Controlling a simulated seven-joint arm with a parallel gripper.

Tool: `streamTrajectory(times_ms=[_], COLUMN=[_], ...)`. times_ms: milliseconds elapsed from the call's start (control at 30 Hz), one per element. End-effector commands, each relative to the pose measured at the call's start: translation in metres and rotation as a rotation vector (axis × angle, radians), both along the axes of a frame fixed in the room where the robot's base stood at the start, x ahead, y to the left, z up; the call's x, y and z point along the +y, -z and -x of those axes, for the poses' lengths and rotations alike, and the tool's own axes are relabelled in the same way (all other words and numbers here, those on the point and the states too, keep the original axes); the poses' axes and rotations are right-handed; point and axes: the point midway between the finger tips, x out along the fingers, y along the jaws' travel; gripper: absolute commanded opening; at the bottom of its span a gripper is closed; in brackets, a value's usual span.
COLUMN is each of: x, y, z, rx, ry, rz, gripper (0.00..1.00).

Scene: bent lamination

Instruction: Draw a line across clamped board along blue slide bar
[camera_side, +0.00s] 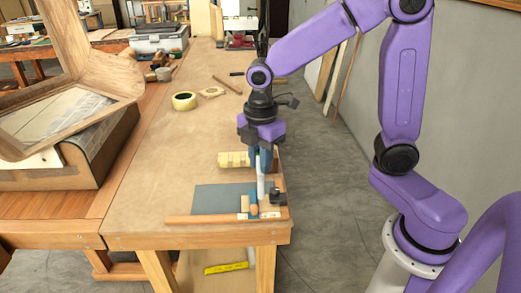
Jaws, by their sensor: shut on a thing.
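My gripper (263,160) points down over the front right of the workbench. It is shut on a pale, upright, pen-like tool (261,186). The tool's lower end is close to the blue slide bar (253,202), and I cannot tell whether its tip touches anything. A flat grey board (215,198) lies to the left of the bar, behind a wooden strip (200,219). A dark clamp-like piece (279,198) sits at the right, beside small wooden blocks. The bar and blocks partly hide the board's right end.
A pale yellow cylindrical piece (233,159) lies just behind the work. A tape roll (184,101), a small wooden piece (211,92) and a stick (227,85) lie farther back. A large wooden frame (118,78) stands at left. The bench middle is clear.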

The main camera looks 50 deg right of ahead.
Motion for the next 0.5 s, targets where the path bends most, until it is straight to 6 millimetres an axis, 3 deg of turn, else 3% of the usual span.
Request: streamTrajectory(times_ms=[367,500], x=[-0.001,-0.009], y=[0.033,0.032], z=[0.000,-0.010], rx=[0.002,0.000], ry=[0.001,0.005], rz=[0.001,0.000], gripper=[0.00,0.00])
